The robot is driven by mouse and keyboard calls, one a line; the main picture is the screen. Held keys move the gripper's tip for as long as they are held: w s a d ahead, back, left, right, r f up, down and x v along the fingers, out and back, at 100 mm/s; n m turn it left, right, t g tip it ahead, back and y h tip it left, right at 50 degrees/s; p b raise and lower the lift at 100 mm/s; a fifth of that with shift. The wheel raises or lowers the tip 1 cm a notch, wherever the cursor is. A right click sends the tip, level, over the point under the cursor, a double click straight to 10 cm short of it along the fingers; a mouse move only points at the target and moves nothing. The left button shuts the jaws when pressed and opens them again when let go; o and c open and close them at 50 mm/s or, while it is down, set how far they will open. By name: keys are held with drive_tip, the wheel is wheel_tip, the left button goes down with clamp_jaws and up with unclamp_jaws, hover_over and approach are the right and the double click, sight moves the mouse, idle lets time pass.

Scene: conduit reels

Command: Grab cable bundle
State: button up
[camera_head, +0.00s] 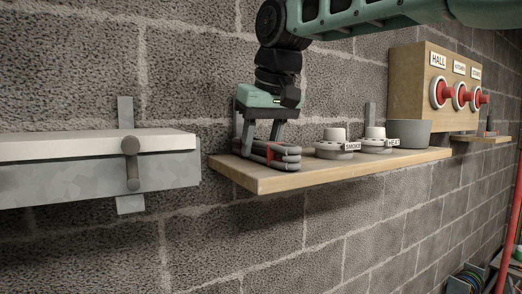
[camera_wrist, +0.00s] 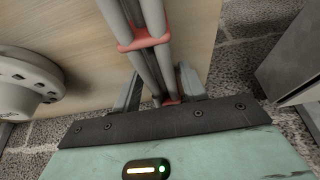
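The cable bundle (camera_head: 283,154), grey strands with red ties, lies on the left end of the wooden shelf (camera_head: 340,170). In the wrist view the bundle (camera_wrist: 150,25) runs from the top edge down to my gripper (camera_wrist: 161,88), with one finger on each side. A gap shows between the left finger and the bundle; whether the right finger touches it I cannot tell. In the head view my gripper (camera_head: 260,146) points down at the bundle, fingers apart. The bundle's far end is hidden behind my gripper's body in the wrist view.
Two round white detectors (camera_head: 335,142), a grey cup (camera_head: 408,133) and a wooden box with red-centred reels (camera_head: 421,70) stand right of the bundle. A grey-white ledge (camera_head: 90,165) with a bracket is to the left, across a gap. Block wall (camera_head: 70,70) runs behind.

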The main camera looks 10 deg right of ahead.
drive_tip(key=c, duration=0.7)
drive_tip(key=shift+r, duration=0.1)
